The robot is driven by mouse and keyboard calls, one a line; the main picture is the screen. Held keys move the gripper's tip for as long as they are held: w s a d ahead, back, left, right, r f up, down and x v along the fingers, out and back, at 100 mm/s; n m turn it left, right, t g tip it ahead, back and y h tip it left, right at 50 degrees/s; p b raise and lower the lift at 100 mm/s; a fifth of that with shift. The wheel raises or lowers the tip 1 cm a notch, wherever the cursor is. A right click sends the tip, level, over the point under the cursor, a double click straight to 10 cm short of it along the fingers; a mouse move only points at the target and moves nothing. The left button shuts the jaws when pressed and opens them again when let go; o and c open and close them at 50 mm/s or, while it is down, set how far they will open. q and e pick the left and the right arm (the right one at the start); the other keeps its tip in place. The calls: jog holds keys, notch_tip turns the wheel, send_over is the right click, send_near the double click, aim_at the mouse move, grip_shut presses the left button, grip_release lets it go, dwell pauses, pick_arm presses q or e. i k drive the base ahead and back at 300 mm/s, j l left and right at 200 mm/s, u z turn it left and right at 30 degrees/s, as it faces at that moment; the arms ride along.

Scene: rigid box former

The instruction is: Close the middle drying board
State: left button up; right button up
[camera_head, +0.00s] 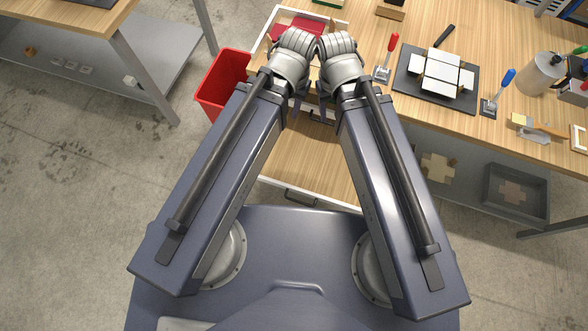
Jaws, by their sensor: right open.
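A pulled-out wooden board (315,150) extends from under the workbench towards my base. Its pale front edge bears a dark handle (300,197), between my two arms. Which board in the stack this is, I cannot tell for sure. My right gripper (325,90) is open at the board's far end, just right of my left gripper (299,98). Both point down, close together, and are partly hidden by my wrists. The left fingers are too small and covered to read. Neither gripper is at the front handle.
The workbench (455,115) carries a dark mat with white panels (441,74), clamps and a metal canister (541,74). Grey floor is clear at left.

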aim_at(307, 159)
jog(key=k, duration=0.6)
jog(key=k+j+z, duration=0.45)
jog(key=k, duration=0.3)
jog(key=i+l, duration=0.05)
